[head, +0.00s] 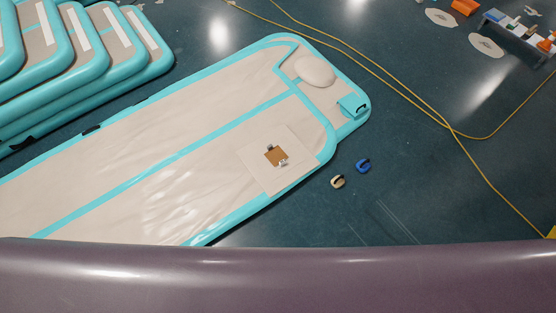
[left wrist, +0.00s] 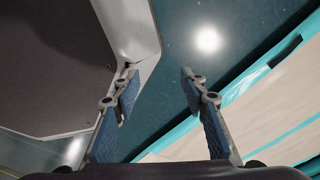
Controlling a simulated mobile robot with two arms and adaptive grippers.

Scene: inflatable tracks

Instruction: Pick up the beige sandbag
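A small beige item with a dark strap, which looks like the beige sandbag (head: 338,181), lies on the dark green floor in the head view. It is just off the right edge of the beige and teal inflatable track (head: 120,190). A similar blue one (head: 363,166) lies close beside it, up and to the right. My left gripper (left wrist: 158,88) shows only in the left wrist view, open with nothing between its fingers. The sandbag is not in that view. My right gripper is in neither view.
On the track lie a square sheet with a brown patch (head: 276,156) and a pale rounded lump (head: 315,70). Stacked inflatable mats (head: 75,65) stand at upper left. Yellow cables (head: 452,131) cross the floor at right. The floor right of the sandbags is clear.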

